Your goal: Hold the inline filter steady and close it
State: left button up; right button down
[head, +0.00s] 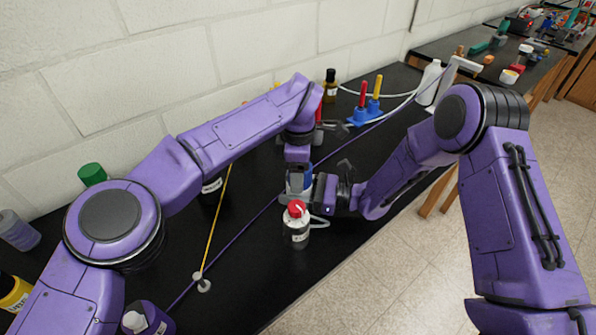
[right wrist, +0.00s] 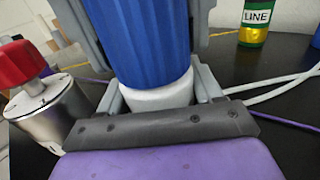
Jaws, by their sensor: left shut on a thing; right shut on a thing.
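The inline filter has a ribbed blue upper body (right wrist: 140,45) above a white lower part (right wrist: 158,98), upright in the right wrist view. In the head view only a bit of its blue body (head: 307,170) shows between the grippers. My right gripper (right wrist: 160,100) is shut around the white lower part; in the head view it (head: 318,193) reaches in from the right. My left gripper (head: 299,182) comes down from above and is shut on the blue body. Grey fingers flank the blue body in the right wrist view.
A metal canister with a red knob (head: 297,228) stands close in front of the filter. White hoses (right wrist: 275,88) and a purple line run beside it. The black table's front edge is near.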

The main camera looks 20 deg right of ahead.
pick_arm(q)
jog(key=m, duration=0.6)
jog(key=shift+w+d, duration=0.1)
jog(key=shift+w, duration=0.05)
jog(key=m, duration=1)
jog(key=shift+d, duration=0.15)
jog(key=shift+w, duration=0.1)
